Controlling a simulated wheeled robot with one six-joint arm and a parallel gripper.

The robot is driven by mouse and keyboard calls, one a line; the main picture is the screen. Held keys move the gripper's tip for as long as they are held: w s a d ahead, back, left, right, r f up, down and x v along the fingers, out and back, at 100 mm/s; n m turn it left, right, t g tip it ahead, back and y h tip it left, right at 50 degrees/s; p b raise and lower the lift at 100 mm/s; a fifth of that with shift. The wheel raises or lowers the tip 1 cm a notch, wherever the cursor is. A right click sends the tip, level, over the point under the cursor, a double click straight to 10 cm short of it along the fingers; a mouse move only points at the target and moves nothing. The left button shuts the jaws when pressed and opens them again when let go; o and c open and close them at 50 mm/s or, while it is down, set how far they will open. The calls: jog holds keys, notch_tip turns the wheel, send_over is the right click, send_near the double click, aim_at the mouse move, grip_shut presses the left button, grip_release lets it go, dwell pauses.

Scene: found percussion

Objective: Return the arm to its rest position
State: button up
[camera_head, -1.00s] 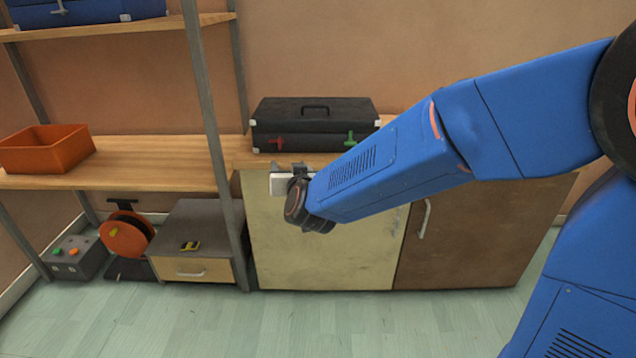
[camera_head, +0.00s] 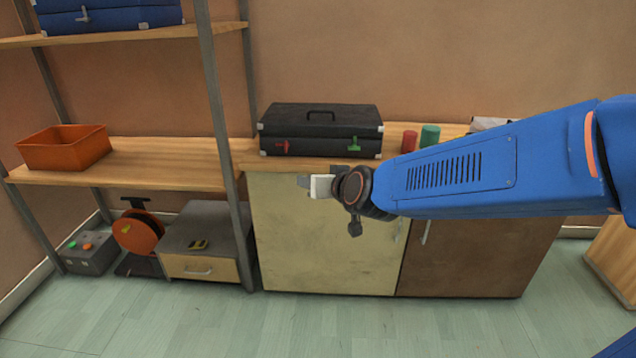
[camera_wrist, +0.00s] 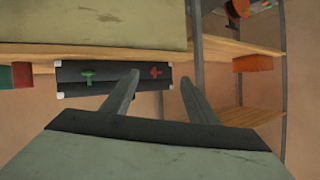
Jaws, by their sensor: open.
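My gripper (camera_head: 318,186) is in front of the pale cabinet door, just below the worktop edge, with my blue arm reaching in from the right. In the wrist view, my gripper (camera_wrist: 158,95) shows two dark fingers standing apart with nothing between them. The black case (camera_head: 320,131) with a red and a green latch stands shut on the worktop behind my gripper. It appears upside down in the wrist view (camera_wrist: 112,76), beyond the fingers.
A cabinet (camera_head: 320,235) stands below the worktop. A red cylinder (camera_head: 409,141) and a green cylinder (camera_head: 430,136) stand right of the case. A shelf unit at left holds an orange bin (camera_head: 64,148). A grey drawer box (camera_head: 205,240) sits beneath. The floor in front is clear.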

jog(key=shift+d, duration=0.1)
jog(key=s+d+f+g+h, duration=0.2)
jog(key=s+d+f+g, duration=0.1)
jog(key=s+d, duration=0.8)
jog(key=s+d+f+m+g+h, duration=0.1)
jog(key=s+d+f+g+h, duration=0.1)
jog(key=s+d, duration=1)
jog(key=s+f+g, duration=0.1)
jog(key=s+g, duration=0.1)
jog(key=s, duration=0.5)
jog(key=shift+d+m+g+h, duration=0.15)
jog(key=shift+m+g+h, duration=0.15)
